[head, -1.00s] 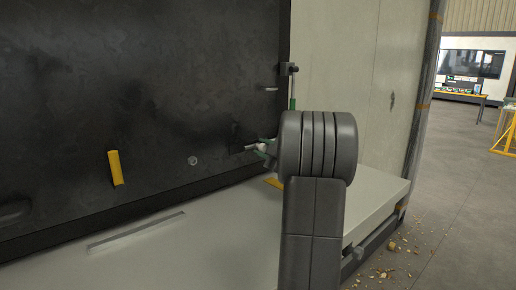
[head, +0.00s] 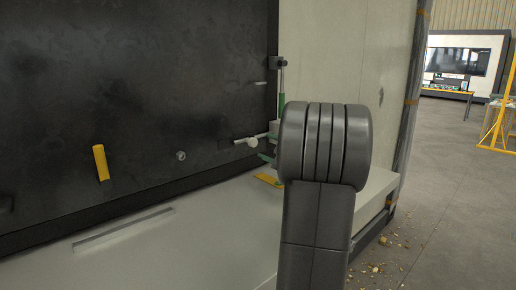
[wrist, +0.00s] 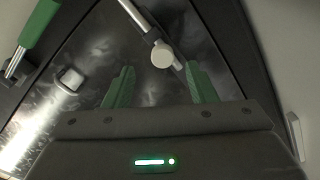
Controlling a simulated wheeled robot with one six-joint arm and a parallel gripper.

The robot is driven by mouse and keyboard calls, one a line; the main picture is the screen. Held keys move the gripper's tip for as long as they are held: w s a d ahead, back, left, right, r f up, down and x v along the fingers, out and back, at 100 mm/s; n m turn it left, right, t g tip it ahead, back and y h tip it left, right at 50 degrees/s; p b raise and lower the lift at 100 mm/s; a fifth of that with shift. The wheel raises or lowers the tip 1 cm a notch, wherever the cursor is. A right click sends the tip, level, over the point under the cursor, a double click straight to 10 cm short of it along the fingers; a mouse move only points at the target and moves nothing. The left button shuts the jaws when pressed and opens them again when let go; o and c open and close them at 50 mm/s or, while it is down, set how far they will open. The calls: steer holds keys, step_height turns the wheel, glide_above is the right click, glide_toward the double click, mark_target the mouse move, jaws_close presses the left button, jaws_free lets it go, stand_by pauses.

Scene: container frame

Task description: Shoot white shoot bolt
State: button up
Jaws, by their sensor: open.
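The white shoot bolt is a pale rod with a round white knob (head: 253,142) on the dark panel. In the wrist view its knob (wrist: 162,56) shows just beyond the fingertips, near the middle of the gap. The pale rod (wrist: 136,14) runs diagonally behind it. My gripper (wrist: 160,80) is open and empty, with its two green fingers apart. The knob appears ahead of the fingers, not clasped. In the head view my arm's wrist hides most of the gripper; green finger parts show just right of the knob.
A vertical bolt with a green handle (head: 281,104) stands at the panel's right edge; a green handle (wrist: 38,22) also shows in the wrist view. A yellow handle (head: 101,163) and small round fitting (head: 181,155) are on the panel. A pale ledge (head: 200,228) runs below.

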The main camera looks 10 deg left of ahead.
mark_target(252, 144)
steer(key=v, duration=0.6)
steer(key=shift+s+d+b, duration=0.2)
steer(key=shift+d+b, duration=0.05)
steer(key=shift+b, duration=0.2)
steer(key=p+x, duration=0.3)
steer(key=x, duration=1)
steer(key=shift+w+a, duration=0.1)
steer(key=shift+a, duration=0.15)
steer(key=shift+w+a, duration=0.1)
steer(key=shift+a, duration=0.2)
steer(key=shift+a+f, duration=0.1)
steer(key=shift+a, duration=0.1)
steer(key=shift+s+a, duration=0.1)
steer(key=shift+s, duration=0.45)
steer(key=shift+w, duration=0.15)
